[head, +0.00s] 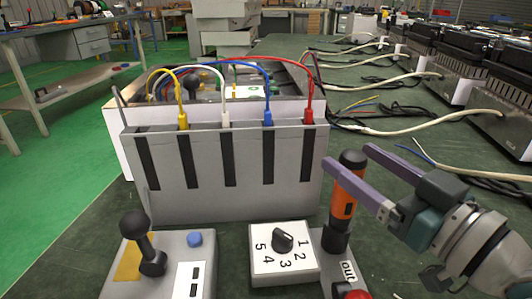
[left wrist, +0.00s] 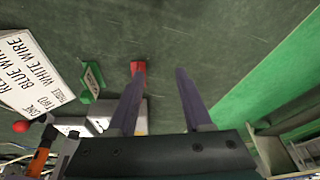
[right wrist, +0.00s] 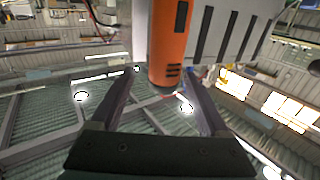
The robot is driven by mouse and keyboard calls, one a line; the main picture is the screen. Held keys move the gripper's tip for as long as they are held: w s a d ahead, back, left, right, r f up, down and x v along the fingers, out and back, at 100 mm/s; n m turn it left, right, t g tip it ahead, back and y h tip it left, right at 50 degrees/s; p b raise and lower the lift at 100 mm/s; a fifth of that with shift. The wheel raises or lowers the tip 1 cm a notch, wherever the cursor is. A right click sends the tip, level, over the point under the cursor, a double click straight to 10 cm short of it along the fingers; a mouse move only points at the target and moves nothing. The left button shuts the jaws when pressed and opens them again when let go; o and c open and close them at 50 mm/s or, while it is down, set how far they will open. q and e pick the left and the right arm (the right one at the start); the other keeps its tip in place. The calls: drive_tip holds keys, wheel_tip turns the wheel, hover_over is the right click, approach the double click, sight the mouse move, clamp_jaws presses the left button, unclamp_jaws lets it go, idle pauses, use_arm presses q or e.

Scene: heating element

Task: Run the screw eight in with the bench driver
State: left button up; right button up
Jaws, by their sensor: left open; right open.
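The bench driver (head: 342,205), orange with a black top, stands upright on a grey base marked "out" in the head view. My right gripper (head: 347,158) is open, its two fingers on either side of the driver's upper part. In the right wrist view the driver's orange body (right wrist: 169,45) shows between the open fingers (right wrist: 160,78), with gaps at both sides. My left gripper (left wrist: 156,72) is open and empty over the dark green surface, and is out of the head view. The driver also shows at the lower left of the left wrist view (left wrist: 38,160). I cannot pick out screw eight.
A grey slotted housing (head: 225,175) with yellow, white, blue and red wires stands behind the driver. A numbered dial box (head: 283,262) and a lever box (head: 190,262) stand left of it. Heaters (head: 500,115) and loose cables line the right. A sign (left wrist: 35,70) shows in the left wrist view.

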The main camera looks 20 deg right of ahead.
drive_tip(key=w, duration=0.2)
drive_tip(key=w+a+b, duration=0.1)
drive_tip(key=w, duration=0.1)
drive_tip(key=shift+w, duration=0.1)
drive_tip(key=shift+d, duration=0.1)
clamp_jaws()
idle(0.4)
drive_tip(key=shift+r, duration=0.15)
idle(0.6)
